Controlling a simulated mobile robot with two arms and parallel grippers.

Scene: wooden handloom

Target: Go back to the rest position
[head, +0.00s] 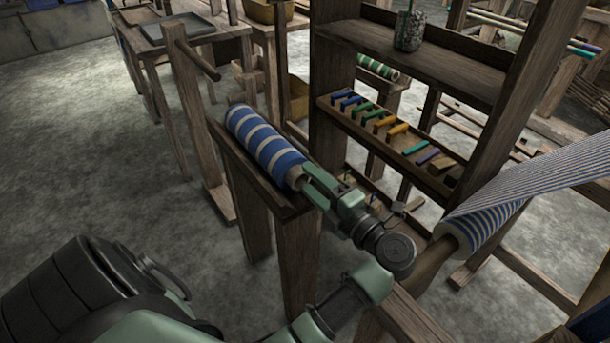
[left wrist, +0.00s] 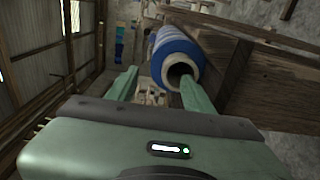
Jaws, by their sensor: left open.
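A blue and cream striped cloth roll (head: 262,143) lies on a narrow wooden stand at the centre left in the head view. My left gripper (head: 312,182) is at the near end of this roll. In the left wrist view the roll (left wrist: 174,52) shows its hollow end just beyond my left gripper (left wrist: 155,88), whose green fingers are spread apart. The fingers hold nothing that I can see, and whether one touches the roll is unclear. My right gripper is not in view.
The wooden loom frame (head: 335,80) stands close by, with a shelf of coloured pieces (head: 385,128) and a speckled pot (head: 410,30). A striped cloth beam (head: 480,228) lies right of my left arm. Grey floor (head: 90,150) at the left is clear.

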